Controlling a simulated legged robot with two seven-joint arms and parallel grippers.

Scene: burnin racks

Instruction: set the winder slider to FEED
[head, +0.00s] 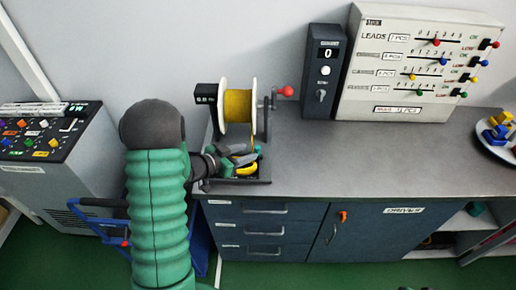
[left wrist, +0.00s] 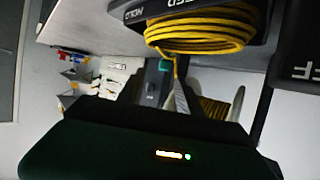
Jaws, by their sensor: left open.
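The winder (head: 262,177) stands on the bench with a spool of yellow wire (head: 238,106) between pale flanges and a red crank knob (head: 284,91). A yellow coil (head: 246,170) lies low at its front; it shows large in the left wrist view (left wrist: 200,36). A dark label strip there (left wrist: 162,9) reads HOLD and, partly cut off, FEED. I cannot make out the slider or its setting. My left gripper (head: 240,158) reaches in from the left at the winder's base, open, close to the coil. I cannot tell whether it touches anything. My right gripper is not in view.
A dark unit with a 0 display (head: 325,70) and a white LEADS panel with sliders (head: 400,62) stand at the back right. A plate of blue and yellow parts (head: 500,148) sits far right. The bench top (head: 370,155) between is clear. A grey console (head: 60,170) stands left.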

